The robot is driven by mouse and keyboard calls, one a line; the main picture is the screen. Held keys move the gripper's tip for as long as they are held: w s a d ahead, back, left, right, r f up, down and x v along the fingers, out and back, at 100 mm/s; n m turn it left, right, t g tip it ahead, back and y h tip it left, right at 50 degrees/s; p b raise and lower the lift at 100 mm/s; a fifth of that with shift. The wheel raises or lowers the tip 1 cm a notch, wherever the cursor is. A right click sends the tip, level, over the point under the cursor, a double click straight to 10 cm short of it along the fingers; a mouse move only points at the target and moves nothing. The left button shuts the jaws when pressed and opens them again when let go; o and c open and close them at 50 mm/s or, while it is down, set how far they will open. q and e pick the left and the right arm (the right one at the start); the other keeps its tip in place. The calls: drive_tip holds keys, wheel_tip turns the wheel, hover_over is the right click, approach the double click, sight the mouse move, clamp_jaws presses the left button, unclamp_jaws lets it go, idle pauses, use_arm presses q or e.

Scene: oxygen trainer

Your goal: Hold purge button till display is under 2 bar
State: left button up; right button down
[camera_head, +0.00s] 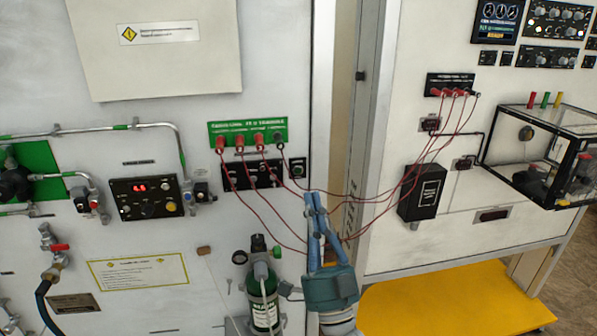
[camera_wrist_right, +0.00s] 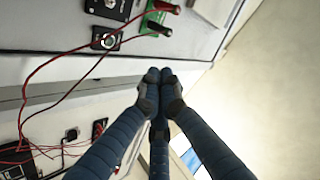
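A black control box (camera_head: 145,198) is on the white panel at the left of the head view. Its display (camera_head: 139,187) shows lit red digits, too small to read surely. Several small knobs or buttons sit below it, one of them yellow (camera_head: 171,207); their labels are unreadable, so I cannot tell which is purge. My right gripper (camera_head: 312,197) points up in front of the panel's right edge, well to the right of the box and touching nothing visible. In the wrist view its fingertips (camera_wrist_right: 160,78) meet with nothing between them. My left gripper is not in view.
Red cables hang from a green socket strip (camera_head: 247,131) across to the right-hand panel, passing near my right gripper. A green bottle (camera_head: 264,305) stands left of the gripper. Metal pipes (camera_head: 150,125) run around the control box. A clear-sided case (camera_head: 545,150) is far right.

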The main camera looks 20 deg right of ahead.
sight(298, 171)
drive_tip(key=shift+w, duration=0.1)
drive_tip(key=shift+w+d+b, duration=0.15)
drive_tip(key=shift+w+b, duration=0.9)
drive_tip(key=shift+w, duration=1.1)
drive_tip(key=shift+w+d+b, duration=0.15)
drive_tip(key=shift+w+b, duration=0.85)
drive_tip(key=shift+w, duration=1.15)
drive_tip(key=shift+w, duration=0.1)
drive_tip(key=shift+w, duration=0.35)
drive_tip(key=shift+w+d+b, duration=0.1)
drive_tip(key=shift+w+b, duration=0.2)
drive_tip(key=shift+b, duration=0.2)
drive_tip(key=shift+s, duration=0.15)
drive_tip(key=shift+s+p, duration=0.4)
drive_tip(key=shift+s, duration=0.25)
